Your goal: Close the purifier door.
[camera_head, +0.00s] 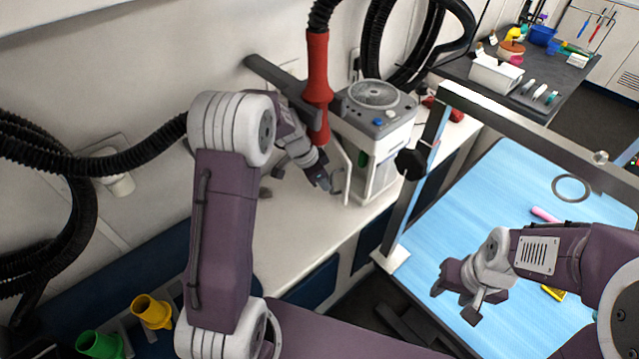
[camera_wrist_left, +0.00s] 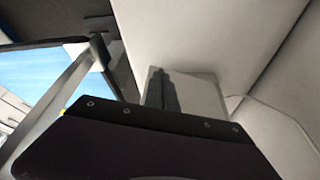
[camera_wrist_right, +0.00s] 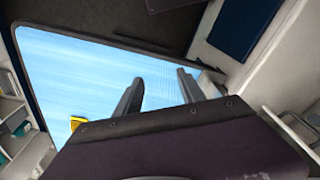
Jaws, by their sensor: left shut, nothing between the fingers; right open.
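The white purifier (camera_head: 392,135), a box with a round grille on top, stands on the white counter against the wall. Its door (camera_head: 347,172) seems to stand ajar at the front left, with the inside partly visible beside it. My left gripper (camera_head: 326,184) is shut and empty, just left of the door; I cannot tell whether it touches. In the left wrist view the left fingers (camera_wrist_left: 160,92) are together before a pale panel. My right gripper (camera_head: 455,303) is open and empty above the blue table; its parted fingers show in the right wrist view (camera_wrist_right: 158,92).
A red nozzle (camera_head: 317,80) on a black hose hangs close to my left forearm, beside the purifier. A metal frame post (camera_head: 420,185) rises right of the purifier at the blue grooming table (camera_head: 500,215). Green and yellow cups (camera_head: 152,311) stand at lower left.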

